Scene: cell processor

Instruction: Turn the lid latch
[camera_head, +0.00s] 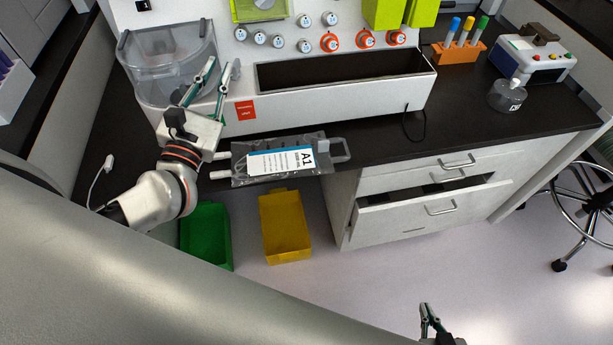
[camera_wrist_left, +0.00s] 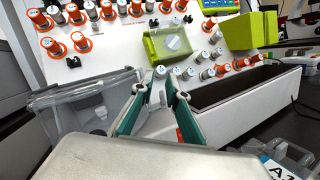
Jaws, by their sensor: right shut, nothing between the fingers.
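The white cell processor (camera_head: 345,100) stands on the dark bench. A lime-green box with a clear front (camera_wrist_left: 155,45) is on its panel and carries a grey round knob (camera_wrist_left: 172,43), also at the top edge in the head view (camera_head: 263,3). I cannot tell surely which part is the lid latch. My left gripper (camera_head: 214,78) is open in front of the panel, beside the clear bin. In the left wrist view its fingers (camera_wrist_left: 159,88) flank a pale grey bracket-like piece, apparently without gripping it. My right gripper (camera_head: 429,314) is shut and empty, low at the bottom edge.
A clear bin (camera_head: 170,65) hangs left of the left gripper. A bag labelled A1 (camera_head: 280,160) lies at the bench front. Valves with orange rings (camera_head: 366,39) dot the panel. An orange tube rack (camera_head: 458,53) stands right. Green (camera_head: 205,236) and yellow (camera_head: 285,226) bins are below.

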